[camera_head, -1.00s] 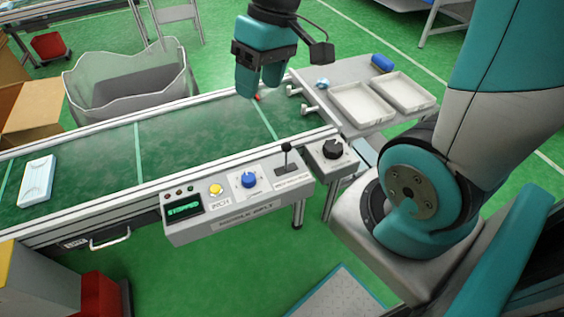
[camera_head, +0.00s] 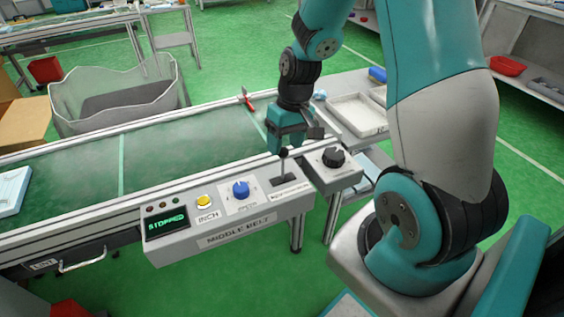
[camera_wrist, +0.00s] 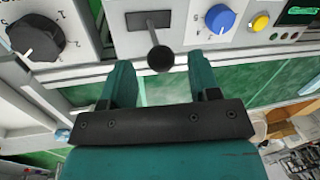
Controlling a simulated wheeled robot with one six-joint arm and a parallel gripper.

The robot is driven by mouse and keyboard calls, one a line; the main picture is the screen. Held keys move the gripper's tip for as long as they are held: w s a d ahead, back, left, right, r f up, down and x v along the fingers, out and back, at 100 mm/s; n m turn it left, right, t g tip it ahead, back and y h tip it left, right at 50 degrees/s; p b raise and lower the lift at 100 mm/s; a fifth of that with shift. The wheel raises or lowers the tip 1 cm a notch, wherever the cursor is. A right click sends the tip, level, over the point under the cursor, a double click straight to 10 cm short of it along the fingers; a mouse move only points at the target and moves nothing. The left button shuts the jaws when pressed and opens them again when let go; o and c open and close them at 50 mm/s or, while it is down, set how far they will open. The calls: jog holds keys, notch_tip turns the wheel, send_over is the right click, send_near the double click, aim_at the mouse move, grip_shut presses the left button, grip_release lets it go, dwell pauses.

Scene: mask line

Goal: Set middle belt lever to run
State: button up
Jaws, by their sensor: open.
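The middle belt lever (camera_head: 283,165) is a thin stalk with a dark ball knob, standing in a slot plate at the right end of the MIDDLE BELT control box (camera_head: 240,230). The box display (camera_head: 166,224) reads STOPPED. My gripper (camera_head: 287,140) is open just behind the lever, over the belt. In the wrist view the lever's ball knob (camera_wrist: 160,59) shows between the tips of my open gripper (camera_wrist: 161,75), at the fingers' far end. I cannot tell whether either finger touches it.
A blue knob (camera_head: 240,190) and a yellow INCH button (camera_head: 204,201) sit left of the lever. A black dial (camera_head: 333,157) on a separate box is close on the right. A white tray (camera_head: 352,117) stands behind.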

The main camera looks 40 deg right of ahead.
aim_at(283, 166)
jog(key=shift+a+f+b, duration=0.2)
jog(key=shift+a+f, duration=0.05)
jog(key=shift+f, duration=0.95)
jog(key=shift+a+f+b, duration=0.2)
jog(key=shift+a+f, duration=0.05)
jog(key=shift+f, duration=0.9)
grip_shut()
